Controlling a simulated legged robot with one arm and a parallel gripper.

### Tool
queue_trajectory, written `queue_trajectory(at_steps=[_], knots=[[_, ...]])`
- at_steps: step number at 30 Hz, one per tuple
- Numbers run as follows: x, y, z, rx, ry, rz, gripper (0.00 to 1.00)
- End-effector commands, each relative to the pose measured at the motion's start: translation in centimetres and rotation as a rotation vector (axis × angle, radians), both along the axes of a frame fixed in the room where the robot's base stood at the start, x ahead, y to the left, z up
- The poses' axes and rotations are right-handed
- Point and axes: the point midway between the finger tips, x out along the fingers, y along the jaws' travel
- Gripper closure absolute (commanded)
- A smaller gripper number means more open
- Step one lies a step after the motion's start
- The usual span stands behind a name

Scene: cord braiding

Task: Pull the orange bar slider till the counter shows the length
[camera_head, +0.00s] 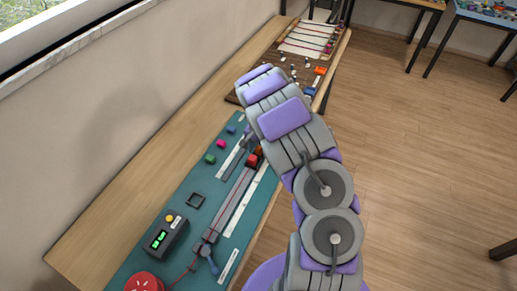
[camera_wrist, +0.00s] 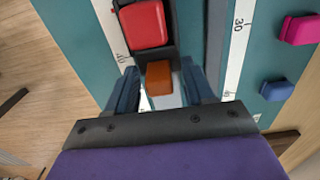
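In the wrist view, my gripper (camera_wrist: 160,88) is open, with one dark finger on each side of a small orange block (camera_wrist: 158,77). Gaps show between the block and both fingers. The block sits beside a larger red block (camera_wrist: 142,24) on a dark slider piece. In the head view, the red block (camera_head: 253,160) is on the long rail (camera_head: 232,203), with a bit of the orange block (camera_head: 259,150) behind it. My arm partly hides this spot. The counter (camera_head: 159,239) is a dark box with green digits too small to read.
A ruler strip (camera_wrist: 236,50) marked 30 runs beside the rail. Pink (camera_head: 220,143), green (camera_head: 210,159) and blue (camera_head: 231,129) blocks lie on the teal mat (camera_head: 180,205). A square frame (camera_head: 195,200), a lever (camera_head: 208,256) and a red round piece (camera_head: 145,282) are nearer.

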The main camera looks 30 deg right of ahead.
Motion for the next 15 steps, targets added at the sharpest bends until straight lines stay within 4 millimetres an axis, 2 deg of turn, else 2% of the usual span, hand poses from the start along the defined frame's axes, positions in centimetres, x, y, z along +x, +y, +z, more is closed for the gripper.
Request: queue_trajectory(at_steps=[2,15], knots=[[0.0,0.0,0.0,0.0,0.0,0.0,0.55],[0.01,0.02,0.0,0.001,0.001,0.0,0.98]])
